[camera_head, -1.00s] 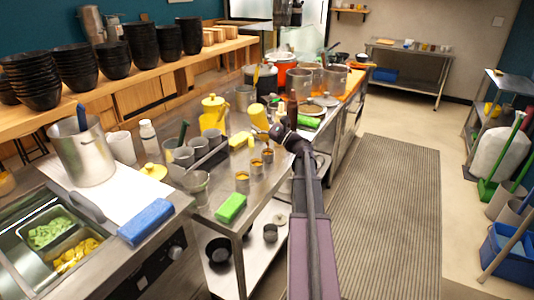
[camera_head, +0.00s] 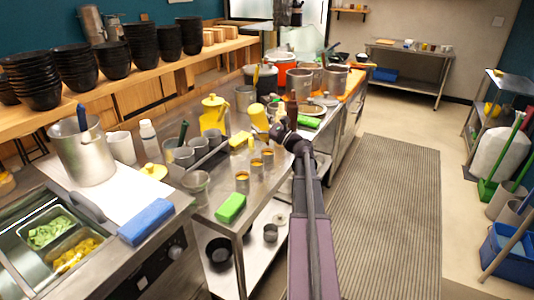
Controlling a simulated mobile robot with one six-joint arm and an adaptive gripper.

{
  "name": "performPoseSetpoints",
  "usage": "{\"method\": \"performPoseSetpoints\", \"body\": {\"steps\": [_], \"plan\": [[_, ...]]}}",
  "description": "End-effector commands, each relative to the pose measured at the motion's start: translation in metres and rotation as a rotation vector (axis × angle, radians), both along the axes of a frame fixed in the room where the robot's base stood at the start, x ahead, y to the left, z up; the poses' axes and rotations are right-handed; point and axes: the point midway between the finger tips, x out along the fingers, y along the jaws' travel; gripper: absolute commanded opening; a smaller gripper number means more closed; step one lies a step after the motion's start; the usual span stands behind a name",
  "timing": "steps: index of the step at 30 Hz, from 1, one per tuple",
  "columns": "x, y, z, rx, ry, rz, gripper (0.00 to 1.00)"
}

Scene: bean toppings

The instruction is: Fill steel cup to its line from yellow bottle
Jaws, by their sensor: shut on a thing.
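A yellow bottle (camera_head: 258,116) is tilted in the air above the steel counter. My gripper (camera_head: 271,130) is at its right side and is shut on it; the arm partly hides the fingers. Small steel cups stand in a row on the counter below: a near one (camera_head: 242,180), a middle one (camera_head: 256,166) and a far one (camera_head: 267,154). Yellow-orange contents show in them. The fill lines are too small to make out, and I cannot tell whether anything flows from the bottle.
A yellow jug (camera_head: 212,114), grey containers (camera_head: 184,156) and a yellow block (camera_head: 240,138) stand left of the cups. A green sponge (camera_head: 231,207) lies near the front edge. Pots (camera_head: 334,79) crowd the back. The striped floor mat (camera_head: 390,210) is clear.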

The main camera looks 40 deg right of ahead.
Motion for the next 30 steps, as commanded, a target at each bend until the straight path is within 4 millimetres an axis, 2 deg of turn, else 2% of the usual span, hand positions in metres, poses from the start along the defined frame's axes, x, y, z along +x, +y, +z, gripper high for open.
{"method": "performPoseSetpoints", "body": {"steps": [5, 16, 30], "plan": [[0.000, 0.000, 0.003, 0.000, 0.000, 0.000, 0.67], [0.000, 0.000, 0.025, 0.000, 0.000, 0.000, 0.67], [0.000, 0.000, 0.025, 0.000, 0.000, 0.000, 0.67]]}}
